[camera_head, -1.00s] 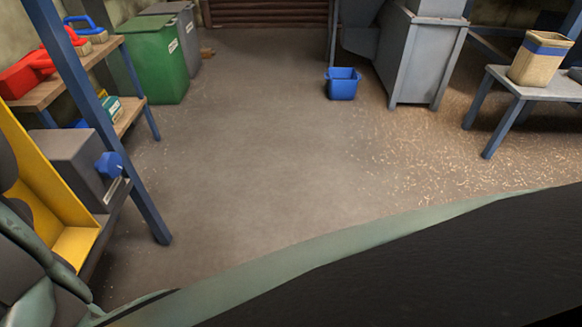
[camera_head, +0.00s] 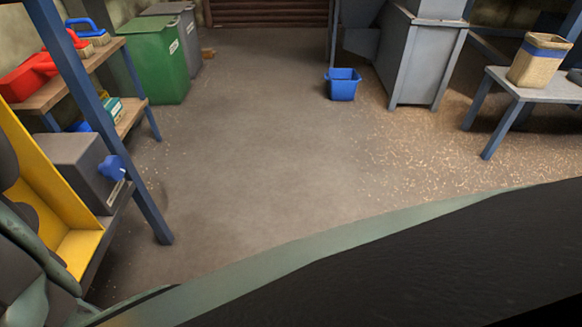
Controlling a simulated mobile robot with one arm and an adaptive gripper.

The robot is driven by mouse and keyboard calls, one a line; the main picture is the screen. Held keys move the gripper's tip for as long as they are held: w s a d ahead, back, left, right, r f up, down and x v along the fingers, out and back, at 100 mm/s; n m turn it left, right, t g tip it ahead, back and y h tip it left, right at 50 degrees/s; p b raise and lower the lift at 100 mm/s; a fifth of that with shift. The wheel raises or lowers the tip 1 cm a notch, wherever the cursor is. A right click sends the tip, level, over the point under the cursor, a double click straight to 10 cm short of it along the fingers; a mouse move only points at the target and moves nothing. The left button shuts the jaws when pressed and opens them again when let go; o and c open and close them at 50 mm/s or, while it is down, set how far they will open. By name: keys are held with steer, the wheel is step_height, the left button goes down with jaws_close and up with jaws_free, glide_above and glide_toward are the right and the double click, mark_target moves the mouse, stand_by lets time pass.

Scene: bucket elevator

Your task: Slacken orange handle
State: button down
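No orange handle shows in the head view. My gripper is not in view. Dark and grey-green parts, which look like my own body, fill the bottom right and the lower left corner. A grey box (camera_head: 77,165) with a blue knob (camera_head: 112,168) on its side sits on a low shelf at the left, beside a yellow panel (camera_head: 75,250).
Shelves at the left hold red and blue items behind a blue post (camera_head: 100,120). A green bin (camera_head: 155,60), a blue bucket (camera_head: 343,85), a grey machine (camera_head: 425,55) and a table (camera_head: 530,88) with a sack (camera_head: 540,62) stand farther off. The middle floor is clear.

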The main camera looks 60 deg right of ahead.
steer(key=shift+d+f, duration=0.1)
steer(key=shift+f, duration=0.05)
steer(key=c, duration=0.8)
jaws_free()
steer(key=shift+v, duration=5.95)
